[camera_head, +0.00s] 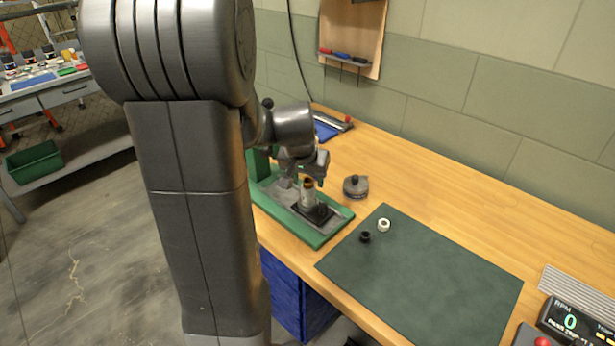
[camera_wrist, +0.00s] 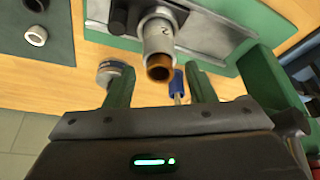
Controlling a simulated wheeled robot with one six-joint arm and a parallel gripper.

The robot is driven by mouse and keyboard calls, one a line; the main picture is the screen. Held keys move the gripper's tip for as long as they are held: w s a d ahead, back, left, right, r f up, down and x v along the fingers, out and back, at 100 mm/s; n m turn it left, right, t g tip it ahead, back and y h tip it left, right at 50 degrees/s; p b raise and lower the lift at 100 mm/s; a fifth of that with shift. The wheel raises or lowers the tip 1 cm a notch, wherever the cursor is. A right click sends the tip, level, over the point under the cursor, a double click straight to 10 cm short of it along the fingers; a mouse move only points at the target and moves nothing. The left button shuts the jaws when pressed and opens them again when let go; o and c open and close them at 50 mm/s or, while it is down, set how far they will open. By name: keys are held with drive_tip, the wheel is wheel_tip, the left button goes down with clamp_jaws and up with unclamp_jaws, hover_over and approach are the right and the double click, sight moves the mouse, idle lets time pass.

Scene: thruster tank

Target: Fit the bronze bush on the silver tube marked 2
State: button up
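The silver tube (camera_head: 308,199) stands upright in a black block on the green-edged fixture. In the wrist view the tube (camera_wrist: 158,35) carries a dark mark, perhaps a 2, that is hard to read. The bronze bush (camera_wrist: 160,67) sits at the tube's free end, in line with it; how deeply it is seated I cannot tell. The bush (camera_head: 308,183) also shows as a brown top in the head view. My gripper (camera_wrist: 161,80) is open, its two green fingers apart on either side of the bush with gaps. In the head view my gripper (camera_head: 304,168) is close beside the tube's top.
A round grey metal piece (camera_head: 355,186) stands right of the green fixture (camera_head: 318,241). A white ring (camera_head: 384,225) and a black ring (camera_head: 365,237) lie on the dark green mat (camera_head: 425,275). The mat is otherwise clear. A tool board (camera_head: 352,35) hangs on the wall.

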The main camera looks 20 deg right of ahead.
drive_tip(key=shift+r, duration=0.1)
drive_tip(key=v, duration=1.3)
drive_tip(key=shift+s+a+r, duration=0.15)
drive_tip(key=shift+a+r, duration=0.05)
drive_tip(key=shift+r, duration=0.05)
drive_tip(key=x, duration=1.4)
drive_tip(key=shift+d, duration=0.15)
drive_tip(key=shift+r+p, duration=0.55)
drive_tip(key=shift+r, duration=0.1)
drive_tip(key=shift+r+p, duration=0.3)
drive_tip(key=shift+r, duration=0.1)
